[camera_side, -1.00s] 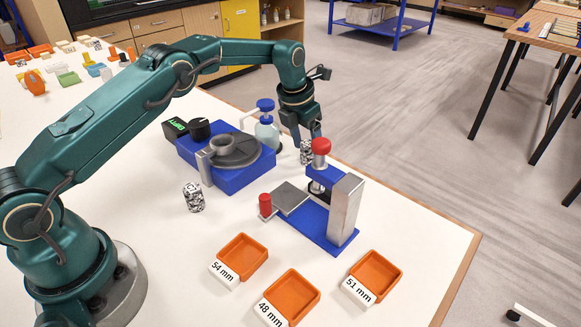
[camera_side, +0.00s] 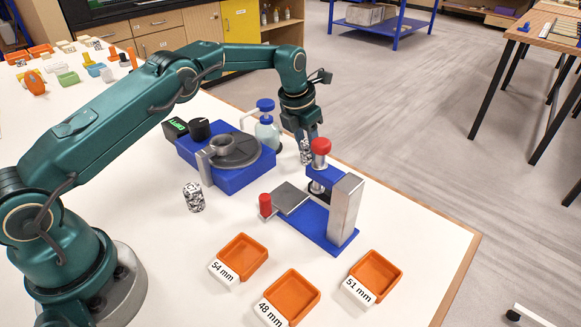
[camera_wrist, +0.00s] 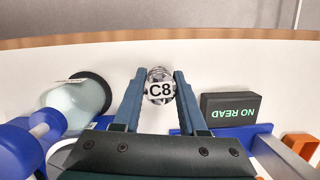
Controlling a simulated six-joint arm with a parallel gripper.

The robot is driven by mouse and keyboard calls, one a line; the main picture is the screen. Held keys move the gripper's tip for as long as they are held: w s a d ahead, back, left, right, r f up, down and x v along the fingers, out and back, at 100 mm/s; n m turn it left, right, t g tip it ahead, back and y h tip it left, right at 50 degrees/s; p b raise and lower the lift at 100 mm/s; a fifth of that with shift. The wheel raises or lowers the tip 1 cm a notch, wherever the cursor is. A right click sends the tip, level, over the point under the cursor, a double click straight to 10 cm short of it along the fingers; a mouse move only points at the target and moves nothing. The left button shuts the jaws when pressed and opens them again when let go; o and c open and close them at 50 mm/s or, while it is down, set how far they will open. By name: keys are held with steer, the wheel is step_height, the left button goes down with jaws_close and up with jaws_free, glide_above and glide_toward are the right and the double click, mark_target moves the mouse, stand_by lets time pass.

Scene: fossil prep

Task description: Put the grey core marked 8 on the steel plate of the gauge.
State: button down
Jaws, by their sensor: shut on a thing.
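My gripper (camera_wrist: 160,84) is shut on the grey core marked C8 (camera_wrist: 160,92), with a finger on each side of it. In the side view the speckled core (camera_side: 305,152) shows partly below my gripper (camera_side: 307,140), behind the gauge. I cannot tell whether it touches the table. The gauge has a blue base (camera_side: 322,222), a steel post (camera_side: 346,208), a red knob (camera_side: 321,146) and a flat steel plate (camera_side: 290,198). The plate is bare. In the wrist view a black display (camera_wrist: 231,110) reads NO READ.
A second speckled core (camera_side: 193,198) stands on the table; its mark is unreadable. A blue machine with a grey disc (camera_side: 236,152) and a spray bottle (camera_side: 267,132) stand left of my gripper. Orange trays labelled 54 mm (camera_side: 242,256), 48 mm (camera_side: 292,295) and 51 mm (camera_side: 377,274) lie in front.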

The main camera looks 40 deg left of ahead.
steer(key=shift+r, duration=2.35)
